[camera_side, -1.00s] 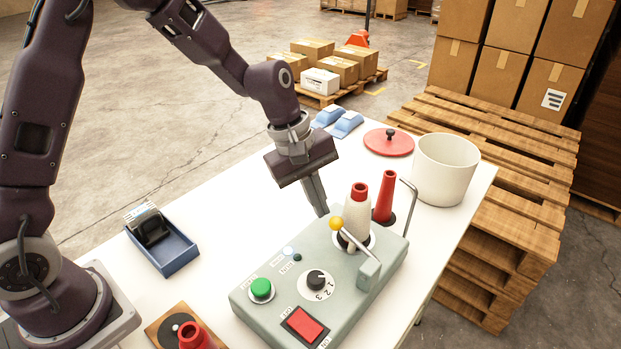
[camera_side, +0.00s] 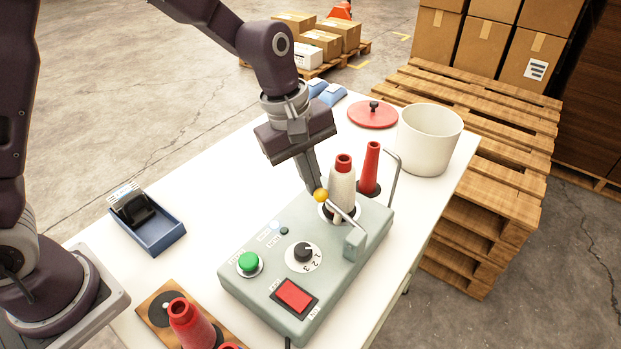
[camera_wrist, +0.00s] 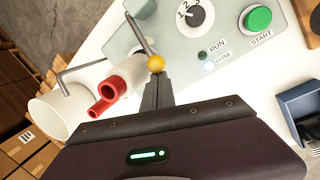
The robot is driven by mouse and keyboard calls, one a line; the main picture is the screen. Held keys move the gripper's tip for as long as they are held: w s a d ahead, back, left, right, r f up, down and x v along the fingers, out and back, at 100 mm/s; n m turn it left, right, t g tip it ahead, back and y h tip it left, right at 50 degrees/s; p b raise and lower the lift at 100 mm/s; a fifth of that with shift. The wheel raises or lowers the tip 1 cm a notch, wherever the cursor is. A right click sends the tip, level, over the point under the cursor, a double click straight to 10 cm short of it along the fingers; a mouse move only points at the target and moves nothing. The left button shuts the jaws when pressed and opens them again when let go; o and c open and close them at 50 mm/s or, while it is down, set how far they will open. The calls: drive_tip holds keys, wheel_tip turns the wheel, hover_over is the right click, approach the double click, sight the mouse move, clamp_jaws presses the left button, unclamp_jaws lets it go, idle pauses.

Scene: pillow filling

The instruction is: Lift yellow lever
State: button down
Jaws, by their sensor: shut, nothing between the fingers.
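The yellow lever is a grey rod with a yellow ball knob (camera_side: 321,195), hinged on the grey-green machine box (camera_side: 262,301). My gripper (camera_side: 317,190) is shut and empty, pointing down, with its fingertips right at the knob's far side. In the wrist view the knob (camera_wrist: 156,64) sits at the tips of the closed fingers (camera_wrist: 157,78). The tips seem to touch the knob, but a small gap cannot be ruled out. The rod runs from the knob to a hinge block (camera_side: 355,241) on the box's right edge.
A white cone with a red top (camera_side: 341,185) stands close behind the lever. A red cone (camera_side: 369,168), a bent metal rod (camera_side: 392,175) and a white bucket (camera_side: 428,140) are farther back. The box carries a green button (camera_side: 248,263), dial (camera_side: 303,252) and red switch (camera_side: 294,296).

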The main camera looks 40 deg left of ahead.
drive_tip(key=shift+d+r+y, duration=0.15)
drive_tip(key=shift+r+y, duration=0.1)
drive_tip(key=shift+y, duration=0.35)
drive_tip(key=shift+d+r+y, duration=0.15)
drive_tip(key=shift+r+y, duration=0.2)
drive_tip(key=shift+y, duration=0.15)
drive_tip(key=d+r+y, duration=0.4)
drive_tip(key=d+r, duration=0.1)
drive_tip(key=d, duration=0.3)
drive_tip(key=shift+r+m+y, duration=0.25)
drive_tip(key=shift+m+y, duration=0.05)
drive_tip(key=shift+s+d, duration=0.1)
idle(0.4)
